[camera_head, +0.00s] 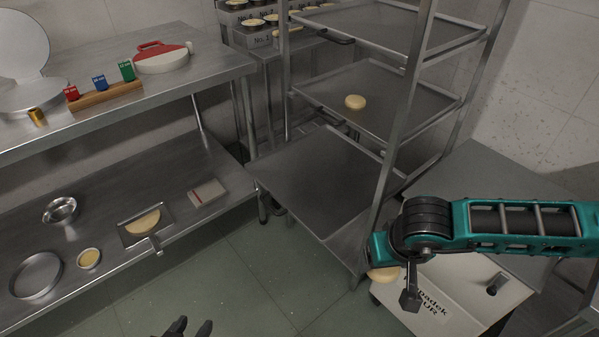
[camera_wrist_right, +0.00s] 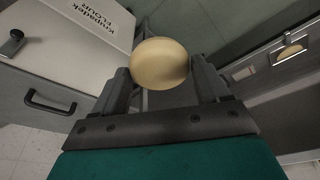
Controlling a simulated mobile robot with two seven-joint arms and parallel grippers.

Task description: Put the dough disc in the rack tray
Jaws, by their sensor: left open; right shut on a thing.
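My right gripper (camera_wrist_right: 163,77) is shut on a pale round dough disc (camera_wrist_right: 160,60), which sits between its two fingers in the right wrist view. In the head view this disc (camera_head: 383,273) shows partly below my teal right arm, in front of the rack and beside the flour bin; the fingers are mostly hidden there. The metal rack holds a lower tray (camera_head: 315,180), bare and low, and a middle tray (camera_head: 400,110) with another dough disc (camera_head: 355,102) on it. An upper tray (camera_head: 385,25) looks empty. My left gripper (camera_head: 195,328) is open and empty at the bottom edge.
A white flour bin (camera_head: 460,290) stands under my right arm. A steel table (camera_head: 180,90) with a lower shelf (camera_head: 110,200) is at left, bearing pans, a scraper and weights. Rack posts (camera_head: 405,100) stand upright beside the trays. The green floor (camera_head: 250,270) is clear.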

